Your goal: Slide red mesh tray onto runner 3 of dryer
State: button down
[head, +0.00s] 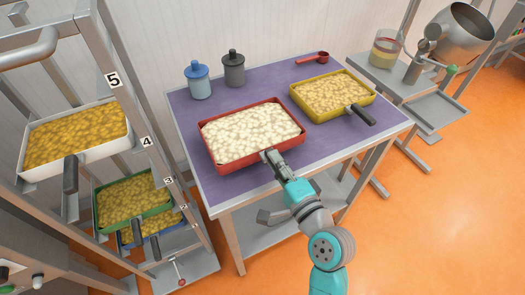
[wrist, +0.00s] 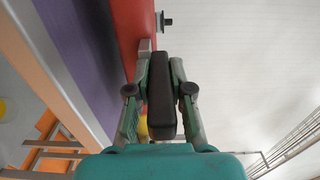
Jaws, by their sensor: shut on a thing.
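The red mesh tray (head: 240,158), filled with pale pieces, is at the left front of the purple-topped table (head: 185,110). It looks level and on the tabletop; any small gap beneath it cannot be told. My gripper (head: 272,158) is at its front edge, shut on its handle. In the wrist view the dark handle (wrist: 161,95) sits between my two fingers (wrist: 161,78), with the red tray wall (wrist: 134,30) beyond. The dryer (head: 98,60) stands at the left, with labels 5, 4, 3 (head: 168,180) and 2 on its post. Runner 3 itself is not clearly visible.
The dryer holds a white tray (head: 27,172), a green tray (head: 98,212) below it and a blue tray (head: 178,228) lowest, handles outward. A yellow tray (head: 338,115), blue jar (head: 199,82), dark jar (head: 234,70) and red scoop (head: 314,58) are on the table.

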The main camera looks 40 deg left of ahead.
jog(key=v, duration=1.4)
jog(key=shift+d, duration=0.25)
jog(key=shift+s, duration=0.15)
